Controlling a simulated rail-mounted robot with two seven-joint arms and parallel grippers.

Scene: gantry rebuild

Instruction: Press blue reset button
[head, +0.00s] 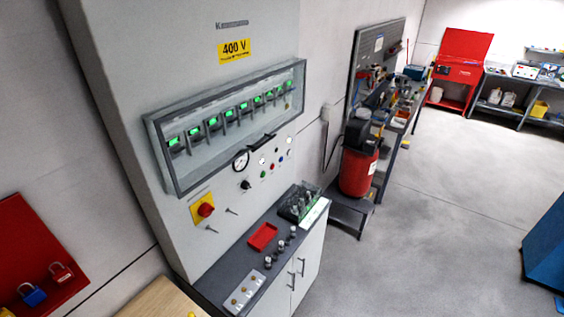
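A tall grey control cabinet (215,85) with a yellow 400 V label stands left of the middle. A small blue button (281,157) sits on its front panel, below the right part of the glazed window box. A red button (272,166) and a green button (263,174) are just to its lower left. A round gauge (240,160) and a black knob (245,185) are further left. The blue button is too small to tell whether it is pressed in. Neither of my grippers is in view.
A dark counter (232,262) with a red tray (263,236) and small parts juts out below the panel. A yellow and red rotary switch (203,208) is at the panel's lower left. A red compressor tank (357,172) stands right. Grey floor (430,220) is open at right.

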